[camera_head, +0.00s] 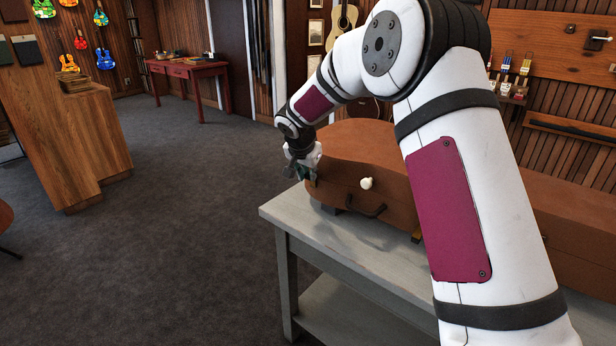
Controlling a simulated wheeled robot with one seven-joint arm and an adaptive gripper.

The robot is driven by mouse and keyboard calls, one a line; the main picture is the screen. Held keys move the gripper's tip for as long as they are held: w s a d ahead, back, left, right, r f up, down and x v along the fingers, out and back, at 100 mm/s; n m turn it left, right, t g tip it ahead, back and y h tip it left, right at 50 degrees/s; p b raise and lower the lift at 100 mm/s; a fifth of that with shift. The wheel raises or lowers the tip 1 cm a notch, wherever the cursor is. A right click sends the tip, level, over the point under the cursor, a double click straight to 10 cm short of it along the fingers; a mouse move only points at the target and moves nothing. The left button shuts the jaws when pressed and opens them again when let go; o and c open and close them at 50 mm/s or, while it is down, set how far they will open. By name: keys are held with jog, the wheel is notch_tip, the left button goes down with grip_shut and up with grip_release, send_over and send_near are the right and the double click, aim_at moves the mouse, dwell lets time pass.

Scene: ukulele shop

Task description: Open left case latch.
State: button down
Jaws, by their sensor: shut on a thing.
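A brown instrument case (345,160) lies closed on a grey table (330,232). A dark handle (368,210) is on its front side. My gripper (305,175) is at the left end of the case, against its front edge, with its fingers closed. The left case latch is too small and too covered by the fingers to make out clearly. A small white knob (366,183) shows on the case front, right of my gripper. My arm hides the right part of the case.
More brown case (570,215) shows right of my arm. A shelf of small bottles (508,88) is on the wall behind. A wooden counter (65,140) stands at left and a red table (190,70) at the back. The carpet between is clear.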

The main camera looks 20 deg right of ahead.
jog(key=a+f+n+t+h+b, duration=0.1)
jog(key=f+t+h+b, duration=0.1)
jog(key=b, duration=0.9)
jog(key=s+a+f+t+h+b, duration=0.1)
jog(key=f+t+h+b, duration=0.2)
jog(key=b, duration=0.8)
jog(key=s+a+f+n+t+h+b, duration=0.1)
jog(key=t+h+b, duration=0.3)
jog(key=b, duration=0.7)
jog(key=shift+s+a+f+n, duration=0.1)
jog(key=shift+f+n, duration=0.05)
jog(key=shift+f, duration=0.3)
jog(key=shift+s+a+f+n, duration=0.1)
jog(key=shift+f+n, duration=0.05)
jog(key=shift+f, duration=0.25)
jog(key=f+t+h, duration=0.1)
jog(key=f+n+t+h, duration=0.1)
jog(key=shift+w+d+t, duration=0.15)
jog(key=shift+t, duration=0.25)
jog(key=shift+w+d+f+n+t+h, duration=0.1)
jog(key=shift+d+f+n+t+h, duration=0.15)
jog(key=shift+t, duration=0.35)
jog(key=shift+w+d+f+n+t+h, duration=0.15)
jog(key=shift+f+n+t, duration=0.2)
jog(key=shift+t, duration=0.25)
jog(key=c, duration=1.5)
grip_release()
jog(key=shift+c, duration=0.2)
